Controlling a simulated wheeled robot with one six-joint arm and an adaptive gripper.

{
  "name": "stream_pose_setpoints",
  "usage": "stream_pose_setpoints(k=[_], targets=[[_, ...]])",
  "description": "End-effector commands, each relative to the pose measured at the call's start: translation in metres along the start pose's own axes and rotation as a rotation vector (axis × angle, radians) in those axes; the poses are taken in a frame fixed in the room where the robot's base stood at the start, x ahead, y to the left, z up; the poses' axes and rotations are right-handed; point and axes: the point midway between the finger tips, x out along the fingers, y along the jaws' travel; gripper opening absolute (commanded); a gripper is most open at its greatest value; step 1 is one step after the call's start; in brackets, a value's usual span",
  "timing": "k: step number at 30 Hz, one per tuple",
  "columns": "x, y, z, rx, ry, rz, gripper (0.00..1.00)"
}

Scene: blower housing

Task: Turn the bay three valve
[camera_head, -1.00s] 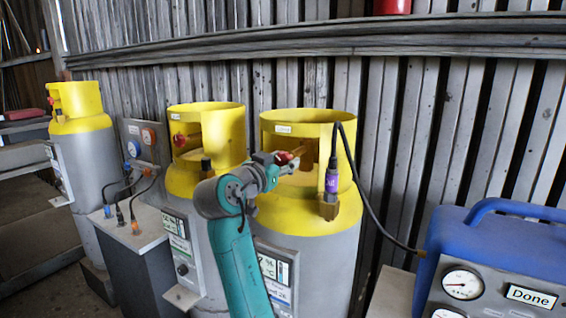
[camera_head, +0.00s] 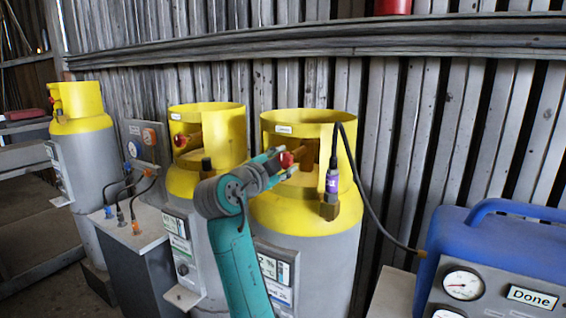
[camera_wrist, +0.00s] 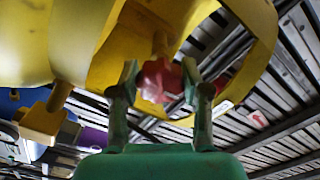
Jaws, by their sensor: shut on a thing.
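The red valve knob (camera_head: 286,159) sits on a brass stem inside the yellow collar (camera_head: 350,165) of the rightmost gas cylinder. My gripper (camera_head: 280,156) reaches in at the collar's open front and is shut on this knob. In the wrist view the red knob (camera_wrist: 160,82) lies between my two fingers (camera_wrist: 161,90), one on each side. Parts of the knob are hidden by the fingers in the head view. The bay number on the cylinder is too small to read.
A black hose joins a purple-tagged connector (camera_head: 332,183) to the blue machine (camera_head: 510,245) with gauges and a "Done" label. The middle cylinder (camera_head: 215,185) with its own red knob (camera_head: 180,141) stands close on the left. Another cylinder (camera_head: 85,170) stands far left. A plank wall is behind.

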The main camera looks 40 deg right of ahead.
Motion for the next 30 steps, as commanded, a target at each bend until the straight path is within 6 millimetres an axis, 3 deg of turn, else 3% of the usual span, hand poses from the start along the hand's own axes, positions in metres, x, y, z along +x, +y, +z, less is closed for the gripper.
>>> stream_pose_setpoints(k=[19, 20, 23, 30], targets=[[-0.0001, 0.0005, 0.0006, 0.053, -0.001, 0.001, 0.12], [0.0, 0.0006, 0.0006, 0.053, -0.001, 0.002, 0.49], [0.0, 0.0005, 0.0005, 0.053, -0.001, 0.001, 0.72], [0.0, 0.0002, 0.0002, 0.052, 0.0, 0.001, 0.72]])
